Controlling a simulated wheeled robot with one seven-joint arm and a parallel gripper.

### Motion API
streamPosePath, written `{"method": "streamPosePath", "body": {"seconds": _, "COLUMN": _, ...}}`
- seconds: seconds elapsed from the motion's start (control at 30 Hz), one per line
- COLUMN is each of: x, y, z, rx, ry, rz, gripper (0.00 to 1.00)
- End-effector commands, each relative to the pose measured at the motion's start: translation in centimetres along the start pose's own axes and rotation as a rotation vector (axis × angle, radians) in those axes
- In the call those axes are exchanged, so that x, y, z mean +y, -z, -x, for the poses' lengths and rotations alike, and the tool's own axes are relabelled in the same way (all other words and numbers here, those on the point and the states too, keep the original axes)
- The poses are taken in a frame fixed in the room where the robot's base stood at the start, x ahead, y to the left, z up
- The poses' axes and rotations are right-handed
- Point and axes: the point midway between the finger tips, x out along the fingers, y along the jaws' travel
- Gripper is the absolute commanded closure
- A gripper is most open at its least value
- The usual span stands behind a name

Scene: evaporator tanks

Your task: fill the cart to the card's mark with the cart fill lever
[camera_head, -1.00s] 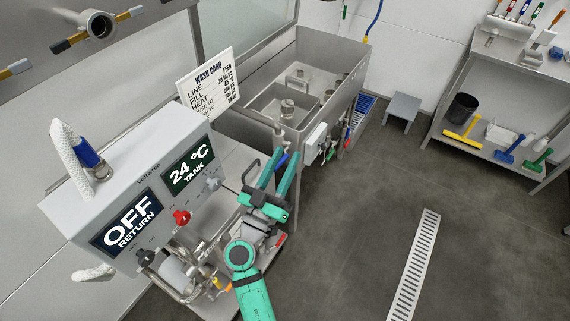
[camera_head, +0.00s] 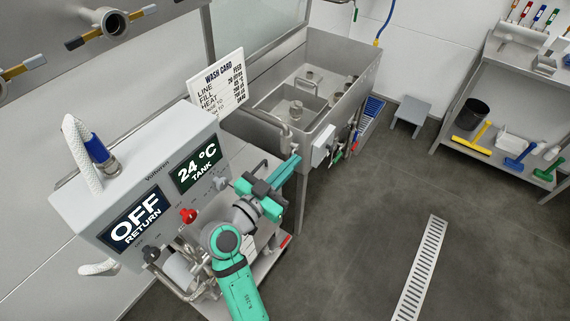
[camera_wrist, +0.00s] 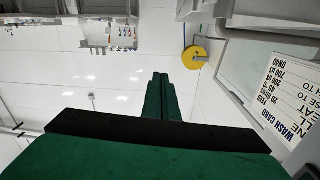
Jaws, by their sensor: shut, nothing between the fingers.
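The wash card (camera_head: 218,82) stands upright behind the cart, with lines for line, fill and heat; its fill mark is too small to read surely. It also shows in the wrist view (camera_wrist: 288,98). The cart's grey control box (camera_head: 150,172) reads OFF RETURN and 24 °C TANK, with a red knob (camera_head: 188,215) on its front. My gripper (camera_head: 292,164) is shut and empty, right of the box and in front of the sink. In the wrist view its fingers (camera_wrist: 160,92) lie together. I cannot pick out the fill lever surely; my arm hides part of the cart.
A steel sink (camera_head: 345,48) stands behind, with a white box (camera_head: 324,144) on its front. A grey stool (camera_head: 411,110) and a bench with brushes (camera_head: 505,135) stand at the right. The floor around the drain grate (camera_head: 420,268) is clear.

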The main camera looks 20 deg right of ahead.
Motion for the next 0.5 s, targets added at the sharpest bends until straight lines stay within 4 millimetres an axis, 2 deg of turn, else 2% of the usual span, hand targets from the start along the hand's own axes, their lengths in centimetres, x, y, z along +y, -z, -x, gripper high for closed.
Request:
{"method": "streamPosePath", "body": {"seconds": 0.03, "x": -1.1, "y": -0.3, "z": 0.5, "rx": -0.072, "ry": 0.005, "rz": -0.036, "gripper": 1.00}}
{"method": "streamPosePath", "body": {"seconds": 0.2, "x": -3.6, "y": -2.4, "z": 2.4, "rx": -0.282, "ry": 0.030, "rz": -0.082, "gripper": 1.00}}
{"method": "streamPosePath", "body": {"seconds": 0.37, "x": -4.5, "y": -3.2, "z": 3.4, "rx": -0.358, "ry": 0.046, "rz": -0.086, "gripper": 1.00}}
{"method": "streamPosePath", "body": {"seconds": 0.5, "x": -4.7, "y": -3.6, "z": 2.7, "rx": -0.367, "ry": 0.047, "rz": -0.086, "gripper": 1.00}}
